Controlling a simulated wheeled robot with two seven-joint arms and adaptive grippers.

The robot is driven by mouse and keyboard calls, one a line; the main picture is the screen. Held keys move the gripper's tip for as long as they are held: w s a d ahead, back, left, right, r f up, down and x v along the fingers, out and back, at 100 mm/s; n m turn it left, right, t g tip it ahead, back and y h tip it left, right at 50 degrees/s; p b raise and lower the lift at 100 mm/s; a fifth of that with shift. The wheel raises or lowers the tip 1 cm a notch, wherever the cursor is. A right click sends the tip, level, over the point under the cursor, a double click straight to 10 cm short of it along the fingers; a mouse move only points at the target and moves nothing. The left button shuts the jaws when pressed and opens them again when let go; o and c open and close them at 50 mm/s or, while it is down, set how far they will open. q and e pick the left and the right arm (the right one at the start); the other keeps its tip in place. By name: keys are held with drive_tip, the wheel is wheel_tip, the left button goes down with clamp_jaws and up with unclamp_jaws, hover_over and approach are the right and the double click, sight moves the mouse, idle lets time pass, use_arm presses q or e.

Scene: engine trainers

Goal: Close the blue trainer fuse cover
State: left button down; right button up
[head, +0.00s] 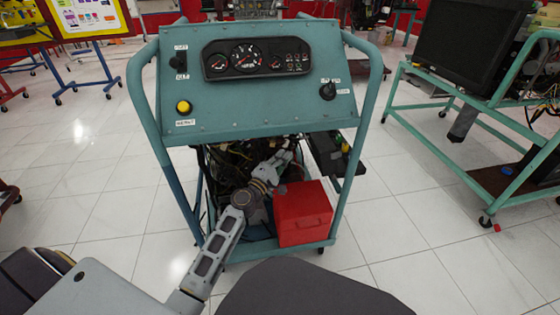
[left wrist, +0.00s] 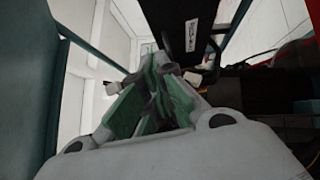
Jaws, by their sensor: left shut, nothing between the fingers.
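The blue trainer (head: 258,100) is a teal frame on casters with a gauge panel on top. My left arm reaches in under the panel, and the left gripper (head: 289,153) is small and partly lost against the dark engine parts. In the left wrist view the left gripper (left wrist: 160,75) is shut and empty, its green-padded fingers together. A black part with a white label (left wrist: 185,22) lies just beyond the fingertips; it may be the fuse cover, but I cannot tell, nor whether they touch.
A red box (head: 303,212) stands on the trainer's lower shelf beside my left arm. A black tray-like part (head: 335,158) juts from the trainer's right side. A green stand (head: 440,150) with a monitor is at right.

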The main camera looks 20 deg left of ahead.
use_arm(q)
approach(309, 135)
drive_tip(key=shift+w+a, duration=0.7)
drive_tip(key=shift+a, duration=0.5)
drive_tip(key=shift+w+d+r+p, duration=0.25)
drive_tip(key=shift+w+d, duration=0.4)
drive_tip(key=shift+d, duration=0.2)
drive_tip(key=shift+w+d+r+p, duration=0.3)
drive_tip(key=shift+w+d, duration=0.3)
drive_tip(key=shift+d, duration=0.2)
